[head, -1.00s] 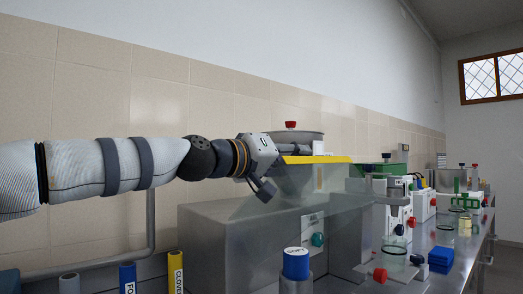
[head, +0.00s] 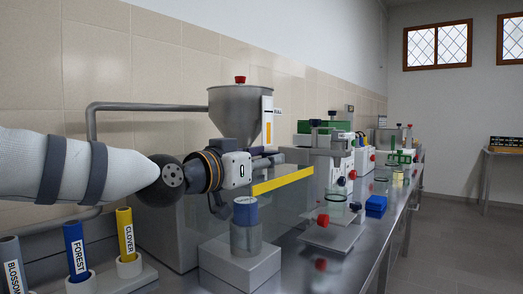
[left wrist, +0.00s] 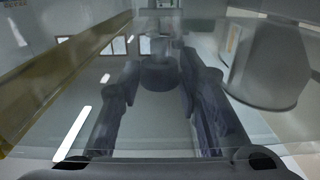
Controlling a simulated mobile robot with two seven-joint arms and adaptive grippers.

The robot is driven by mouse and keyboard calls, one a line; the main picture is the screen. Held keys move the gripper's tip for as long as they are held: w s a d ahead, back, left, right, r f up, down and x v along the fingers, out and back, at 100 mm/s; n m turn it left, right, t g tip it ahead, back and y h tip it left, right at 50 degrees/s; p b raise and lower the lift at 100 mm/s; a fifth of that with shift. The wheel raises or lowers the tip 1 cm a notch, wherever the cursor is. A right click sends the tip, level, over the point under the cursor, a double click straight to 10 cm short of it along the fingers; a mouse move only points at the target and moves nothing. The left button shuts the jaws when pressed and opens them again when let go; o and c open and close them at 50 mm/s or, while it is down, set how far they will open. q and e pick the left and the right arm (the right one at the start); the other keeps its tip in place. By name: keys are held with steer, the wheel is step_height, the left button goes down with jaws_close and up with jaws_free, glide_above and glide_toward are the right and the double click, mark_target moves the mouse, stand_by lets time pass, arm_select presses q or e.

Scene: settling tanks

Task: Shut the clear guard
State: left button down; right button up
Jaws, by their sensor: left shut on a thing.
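The clear guard is a see-through panel with a yellow edge strip (head: 283,181); it stands in front of the hopper machine, the strip sloping up to the right. My left gripper (head: 264,162) is at the guard just above the strip, shut on it; its fingertips are partly hidden in the head view. In the left wrist view the guard's panel (left wrist: 150,146) lies across the picture and the yellow strip (left wrist: 55,80) runs along the left. The dark fingers show blurred through the panel. My right gripper is not in view.
A steel hopper (head: 241,112) with a red knob stands behind the guard. A blue-capped cylinder (head: 245,212) stands on a grey block in front. Labelled blue (head: 76,250) and yellow (head: 125,232) tubes stand at front left. A blue box (head: 376,206) lies farther along the bench.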

arm_select(q)
steer(key=shift+d+f, duration=0.1)
steer(key=shift+f, duration=0.2)
steer(key=c, duration=1.2)
jaws_free()
steer(key=shift+s, duration=0.1)
steer(key=shift+s+a+r, duration=0.1)
steer(key=shift+s+a, duration=0.05)
steer(key=shift+a, duration=0.05)
steer(key=v, duration=1.1)
steer(key=shift+s, duration=0.2)
steer(key=shift+a, duration=0.15)
